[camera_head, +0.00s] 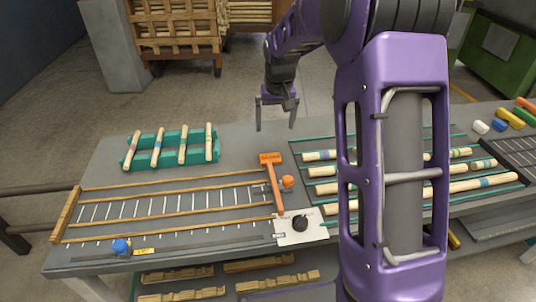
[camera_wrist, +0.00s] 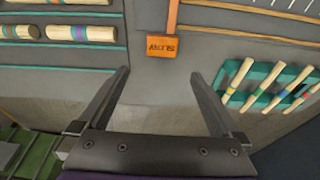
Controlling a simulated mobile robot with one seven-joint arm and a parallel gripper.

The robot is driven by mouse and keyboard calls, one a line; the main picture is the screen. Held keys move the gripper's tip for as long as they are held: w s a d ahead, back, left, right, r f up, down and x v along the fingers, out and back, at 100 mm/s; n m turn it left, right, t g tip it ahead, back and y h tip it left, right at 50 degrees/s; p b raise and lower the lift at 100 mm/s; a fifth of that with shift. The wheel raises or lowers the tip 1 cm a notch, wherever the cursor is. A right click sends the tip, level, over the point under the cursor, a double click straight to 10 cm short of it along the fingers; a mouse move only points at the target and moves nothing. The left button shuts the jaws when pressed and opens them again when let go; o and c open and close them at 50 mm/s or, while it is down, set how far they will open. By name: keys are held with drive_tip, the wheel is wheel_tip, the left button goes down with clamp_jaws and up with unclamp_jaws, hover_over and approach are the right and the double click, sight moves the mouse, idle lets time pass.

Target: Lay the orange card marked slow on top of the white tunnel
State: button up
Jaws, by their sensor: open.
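The orange card (camera_head: 270,158) marked slow lies on the grey bench near its far edge, at the end of an orange-brown strip. It also shows in the wrist view (camera_wrist: 162,47), its lettering upside down. My gripper (camera_head: 275,118) is open and empty, above and beyond the bench's far edge. In the wrist view the card appears just ahead of the open fingers (camera_wrist: 160,72), apart from them. A flat-looking white piece with a black round knob (camera_head: 290,238) is at the bench's front edge; I cannot tell whether it is the white tunnel.
A teal rack (camera_head: 130,163) with several striped sticks stands at the left. Wooden rails (camera_head: 170,186) cross the bench. Striped rods (camera_head: 486,183) lie at right, partly behind my purple arm. Coloured blocks (camera_head: 510,118) stand far right. Bare bench lies between rack and card.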

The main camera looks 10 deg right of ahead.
drive_tip(key=s+r+t, duration=0.1)
drive_tip(key=s, duration=0.2)
hover_over(271, 158)
drive_tip(key=s, duration=0.2)
drive_tip(key=shift+t, duration=0.4)
drive_tip(key=f, duration=1)
drive_tip(key=shift+s+a+f+b, duration=0.2)
drive_tip(key=shift+f+b, duration=0.1)
drive_tip(key=shift+b, duration=0.05)
drive_tip(key=shift+x, duration=2.65)
drive_tip(key=shift+s+d, duration=0.1)
drive_tip(key=shift+d, duration=0.05)
drive_tip(key=shift+c, duration=0.2)
drive_tip(key=c, duration=1.2)
